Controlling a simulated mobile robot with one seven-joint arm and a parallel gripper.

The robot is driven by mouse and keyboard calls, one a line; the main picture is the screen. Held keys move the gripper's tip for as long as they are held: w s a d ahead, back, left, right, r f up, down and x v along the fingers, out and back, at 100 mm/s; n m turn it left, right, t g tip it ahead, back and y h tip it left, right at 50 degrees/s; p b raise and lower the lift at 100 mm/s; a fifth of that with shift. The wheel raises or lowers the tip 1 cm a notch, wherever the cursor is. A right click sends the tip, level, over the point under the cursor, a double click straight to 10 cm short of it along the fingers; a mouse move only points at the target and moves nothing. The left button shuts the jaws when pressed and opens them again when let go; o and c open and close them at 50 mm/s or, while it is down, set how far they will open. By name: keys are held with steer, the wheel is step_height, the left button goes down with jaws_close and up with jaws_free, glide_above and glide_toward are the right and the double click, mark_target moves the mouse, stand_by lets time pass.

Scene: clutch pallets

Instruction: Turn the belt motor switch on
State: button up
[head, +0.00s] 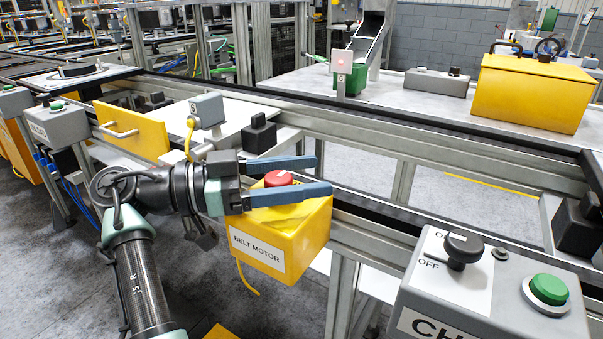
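The belt motor box (285,240) is a yellow box with a white "BELT MOTOR" label on its front. It is mounted on the conveyor frame, in the middle of the head view. A red round knob or button (278,178) shows at its top. My gripper (323,175) points right across the top of this box. Its two blue fingers are spread apart, and the red part shows between them. I cannot tell whether the fingers are around it, touching it or above it. The near finger hides part of the box top, so any switch marking there is hidden.
A grey control box (455,320) with a black rotary knob (463,248), an "OFF" mark and a green button (549,289) stands at the right front. A yellow handled panel (130,130) is behind my wrist. Conveyor rails (440,140) run behind. Floor is open at lower left.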

steer(key=shift+a, duration=0.15)
steer(key=s+a+p, duration=0.1)
steer(key=s+a, duration=0.1)
steer(key=a, duration=1)
steer(key=shift+a, duration=0.3)
